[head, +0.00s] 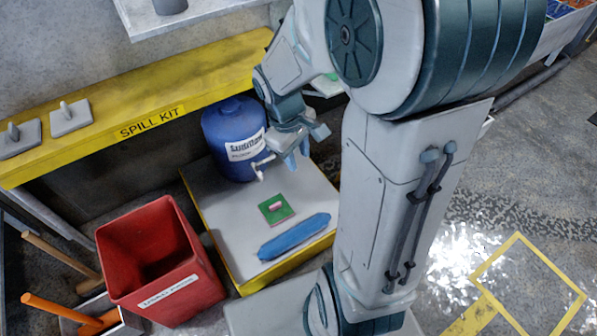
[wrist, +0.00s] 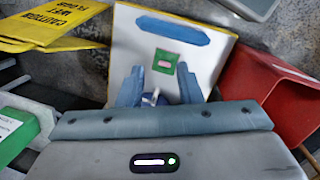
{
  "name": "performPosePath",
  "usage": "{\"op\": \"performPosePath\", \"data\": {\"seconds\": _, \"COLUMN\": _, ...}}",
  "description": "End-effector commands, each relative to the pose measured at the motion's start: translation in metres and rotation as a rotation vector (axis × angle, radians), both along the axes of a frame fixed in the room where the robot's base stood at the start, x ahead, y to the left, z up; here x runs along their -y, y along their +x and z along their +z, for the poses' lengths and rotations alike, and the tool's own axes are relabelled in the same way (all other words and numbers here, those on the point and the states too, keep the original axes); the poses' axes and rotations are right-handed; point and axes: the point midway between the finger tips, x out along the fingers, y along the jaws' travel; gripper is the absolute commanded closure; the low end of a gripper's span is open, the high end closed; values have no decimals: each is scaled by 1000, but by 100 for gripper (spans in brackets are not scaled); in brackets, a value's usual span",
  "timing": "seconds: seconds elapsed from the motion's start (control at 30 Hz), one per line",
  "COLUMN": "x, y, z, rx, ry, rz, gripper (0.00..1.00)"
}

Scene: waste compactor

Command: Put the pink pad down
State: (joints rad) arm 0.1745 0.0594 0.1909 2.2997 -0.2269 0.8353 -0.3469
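The pink pad (head: 276,207) is a small pale pink piece lying on a green square (head: 268,215) on the grey-topped, yellow-edged platform (head: 215,215). In the wrist view the pink pad (wrist: 165,63) also shows on the green square (wrist: 172,54), beyond my fingertips. My gripper (head: 298,155) is above the platform, beside the blue drum, apart from the pad. In the wrist view my gripper (wrist: 160,80) has its two blue fingers spread wide with no pad between them.
A blue drum (head: 222,130) with a white tap stands at the platform's back. A long blue pad (head: 294,236) lies near the front edge. A red bin (head: 150,250) stands left. A yellow "SPILL KIT" shelf (head: 200,80) runs behind. Yellow wet-floor signs (wrist: 50,25) show in the wrist view.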

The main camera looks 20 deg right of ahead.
Motion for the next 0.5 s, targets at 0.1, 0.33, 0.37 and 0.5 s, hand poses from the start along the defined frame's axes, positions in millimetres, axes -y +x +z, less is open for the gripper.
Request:
{"op": "performPosePath", "data": {"seconds": 0.1, "x": -10, "y": -29, "z": 25, "rx": 68, "ry": 27, "rz": -155, "gripper": 68}}
{"op": "performPosePath", "data": {"seconds": 0.33, "x": -27, "y": -75, "z": 50, "rx": 149, "ry": 125, "rz": -403, "gripper": 68}}
{"op": "performPosePath", "data": {"seconds": 0.37, "x": -28, "y": -79, "z": 51, "rx": 155, "ry": 134, "rz": -424, "gripper": 68}}
{"op": "performPosePath", "data": {"seconds": 0.5, "x": -32, "y": -89, "z": 55, "rx": 168, "ry": 169, "rz": -485, "gripper": 68}}
